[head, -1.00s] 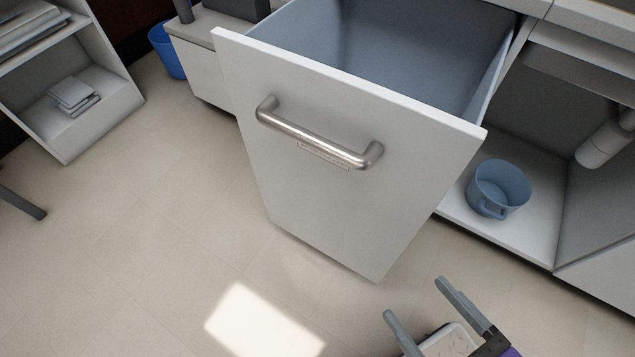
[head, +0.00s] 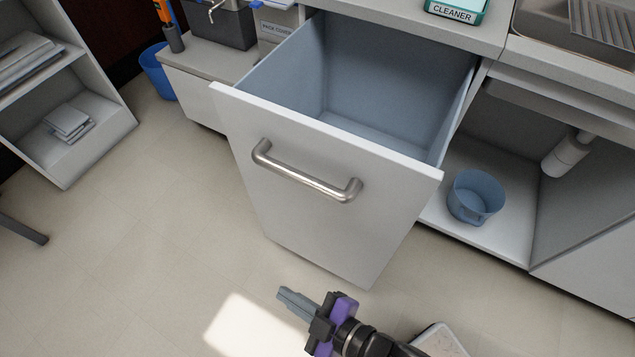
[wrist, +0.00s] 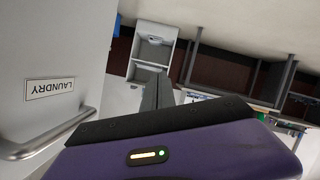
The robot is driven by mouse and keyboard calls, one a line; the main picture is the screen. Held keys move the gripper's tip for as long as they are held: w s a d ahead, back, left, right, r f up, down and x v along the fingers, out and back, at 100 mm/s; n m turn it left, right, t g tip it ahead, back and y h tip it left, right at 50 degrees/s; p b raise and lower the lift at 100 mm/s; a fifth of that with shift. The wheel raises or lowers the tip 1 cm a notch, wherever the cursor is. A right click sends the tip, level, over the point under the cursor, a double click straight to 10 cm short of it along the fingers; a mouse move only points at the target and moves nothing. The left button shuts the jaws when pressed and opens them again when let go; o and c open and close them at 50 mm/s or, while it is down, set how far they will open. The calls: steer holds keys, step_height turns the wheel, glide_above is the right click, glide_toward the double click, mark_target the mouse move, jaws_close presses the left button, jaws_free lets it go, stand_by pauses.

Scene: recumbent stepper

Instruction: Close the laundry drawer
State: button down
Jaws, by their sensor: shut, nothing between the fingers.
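The laundry drawer (head: 318,215) is a tall white-fronted bin drawer, pulled well out from the counter, with an empty-looking blue-grey inside. Its bar handle (head: 305,178) is metal and runs across the upper front. In the wrist view the handle (wrist: 45,140) and an upside-down "LAUNDRY" label (wrist: 50,88) show at the left. My gripper (head: 283,294) is shut and empty, in front of the drawer and low in the head view, apart from the front panel. Its fingers (wrist: 158,92) also show in the wrist view.
An open cabinet with a blue pot (head: 475,196) is right of the drawer. A low grey cabinet (head: 205,78) and a blue bin (head: 157,72) stand to the left. A shelf unit (head: 75,110) is at far left.

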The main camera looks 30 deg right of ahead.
steer(key=w+a+f+n+g+h+p, duration=0.2)
steer(key=w+a+f+n+h+p, duration=0.2)
steer(key=w+a+n+h+p, duration=0.5)
steer(key=w+d+r+n+h, duration=0.3)
steer(key=r+n+h, duration=0.15)
steer(key=r, duration=0.25)
steer(key=s+d+r+g+h+b, duration=0.1)
steer(key=s+d+r+g+h, duration=0.1)
steer(key=s+d+r+h, duration=0.5)
glide_above(318, 197)
steer(key=s+a, duration=0.2)
steer(key=s, duration=0.1)
step_height(318, 197, down, 2)
steer(key=shift+h, duration=0.35)
steer(key=shift+d, duration=0.1)
